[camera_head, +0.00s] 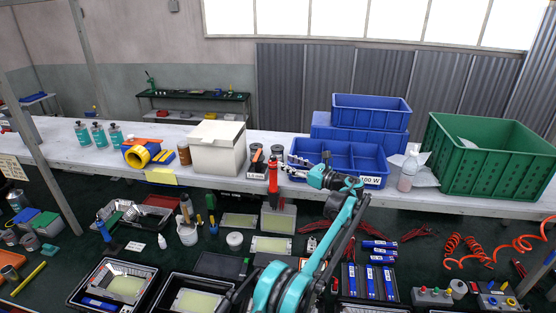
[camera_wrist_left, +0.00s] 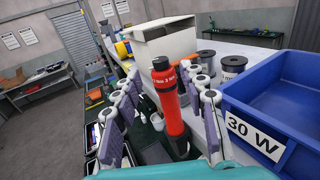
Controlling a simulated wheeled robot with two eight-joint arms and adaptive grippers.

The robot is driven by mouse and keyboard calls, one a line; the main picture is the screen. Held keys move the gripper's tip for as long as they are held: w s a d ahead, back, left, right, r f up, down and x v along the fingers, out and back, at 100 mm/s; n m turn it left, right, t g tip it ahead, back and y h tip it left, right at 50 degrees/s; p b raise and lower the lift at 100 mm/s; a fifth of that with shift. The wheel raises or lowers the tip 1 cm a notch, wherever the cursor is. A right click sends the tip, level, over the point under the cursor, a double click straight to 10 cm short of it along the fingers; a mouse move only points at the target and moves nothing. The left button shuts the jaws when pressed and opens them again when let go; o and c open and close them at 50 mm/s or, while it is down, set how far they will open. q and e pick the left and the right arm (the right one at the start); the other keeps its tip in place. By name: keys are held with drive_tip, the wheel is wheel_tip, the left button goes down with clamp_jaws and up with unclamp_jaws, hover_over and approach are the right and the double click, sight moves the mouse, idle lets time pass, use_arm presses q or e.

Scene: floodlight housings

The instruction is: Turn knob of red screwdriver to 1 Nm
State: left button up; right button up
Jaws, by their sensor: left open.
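The red screwdriver (camera_head: 273,176) stands upright at the front edge of the long table in the head view. In the left wrist view my left gripper (camera_wrist_left: 162,78) is open, with one finger on each side of the screwdriver's upper part. Gaps show beside it. My right gripper is not in view.
A white box (camera_head: 217,150) stands behind the screwdriver. A blue divided bin (camera_head: 373,181), labelled 30 W in the wrist view, is close to the right. A green crate (camera_head: 490,160) is farther right. A dark lower table with housings lies in front.

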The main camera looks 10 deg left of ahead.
use_arm(q)
drive_tip(key=shift+v, duration=2.3)
drive_tip(key=s+a+f+n+g+h+b, duration=0.1)
drive_tip(key=s+a+f+n+h+b, duration=0.3)
drive_tip(key=s+a+f+n+b, duration=0.25)
drive_tip(key=s+a+f+n+g+h+b, duration=0.1)
drive_tip(key=s+a+f+n+h+b, duration=0.3)
drive_tip(key=s+a+b, duration=0.45)
drive_tip(key=s+d+f+n+h+b, duration=0.2)
drive_tip(key=s+f+n+h+b, duration=0.2)
drive_tip(key=s+f, duration=1.1)
drive_tip(key=s+d+f+n+h+b, duration=0.2)
drive_tip(key=s+f+n+h+b, duration=0.1)
drive_tip(key=s+f+n+b, duration=0.6)
drive_tip(key=s+f+b, duration=0.4)
drive_tip(key=s+f, duration=0.3)
drive_tip(key=s, duration=0.2)
drive_tip(key=shift+d+f+t+h, duration=0.2)
drive_tip(key=shift+d+t+h, duration=0.05)
drive_tip(key=shift+t+h, duration=0.15)
